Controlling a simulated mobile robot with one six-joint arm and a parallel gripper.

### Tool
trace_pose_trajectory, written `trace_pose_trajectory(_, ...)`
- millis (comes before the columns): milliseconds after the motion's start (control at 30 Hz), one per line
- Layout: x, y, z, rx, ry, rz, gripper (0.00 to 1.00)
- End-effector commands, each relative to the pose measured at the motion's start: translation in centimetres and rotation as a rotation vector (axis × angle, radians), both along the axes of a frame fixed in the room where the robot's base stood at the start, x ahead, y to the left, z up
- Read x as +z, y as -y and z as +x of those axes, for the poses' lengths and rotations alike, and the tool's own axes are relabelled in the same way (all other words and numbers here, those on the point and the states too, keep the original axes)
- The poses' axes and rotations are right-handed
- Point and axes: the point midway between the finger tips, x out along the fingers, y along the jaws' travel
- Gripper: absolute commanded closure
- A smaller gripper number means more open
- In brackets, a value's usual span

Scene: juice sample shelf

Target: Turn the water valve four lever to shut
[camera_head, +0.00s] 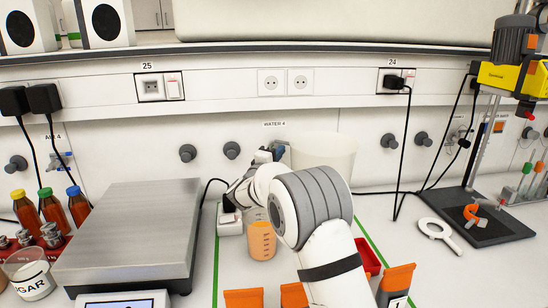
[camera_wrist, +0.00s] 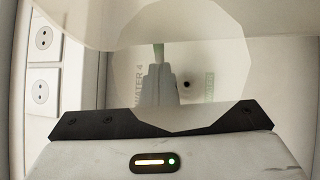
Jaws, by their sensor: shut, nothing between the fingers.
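The WATER 4 label (camera_head: 275,124) is on the white wall panel at the back of the bench. My gripper (camera_head: 272,151) is in front of the wall just below that label, partly hidden by my wrist. In the wrist view its grey fingers (camera_wrist: 158,84) are together, with nothing seen held between them. The sideways WATER 4 lettering (camera_wrist: 138,88) is just left of the fingers there. I cannot make out the valve four lever clearly; my gripper and arm cover that area. Its angle, and whether the fingers touch it, cannot be told.
A whitish tub (camera_head: 335,150) stands right beside my gripper; a pale, see-through shape fills much of the wrist view. A beaker of orange juice (camera_head: 262,240) is below my arm. A scale (camera_head: 130,232) is at left, a magnifier (camera_head: 440,233) and stand base (camera_head: 500,236) at right.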

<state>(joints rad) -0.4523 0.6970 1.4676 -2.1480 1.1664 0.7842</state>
Motion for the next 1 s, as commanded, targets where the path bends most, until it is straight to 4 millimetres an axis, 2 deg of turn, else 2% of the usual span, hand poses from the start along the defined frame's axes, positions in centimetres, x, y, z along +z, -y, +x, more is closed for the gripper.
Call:
trace_pose_trajectory(100,0.3,0.7,1.2,-0.002,-0.001,0.000,1.00)
trace_pose_trajectory(233,0.4,0.9,1.7,-0.001,0.000,-0.001,1.00)
trace_pose_trajectory(1000,0.3,1.5,1.9,-0.003,0.000,0.001,1.00)
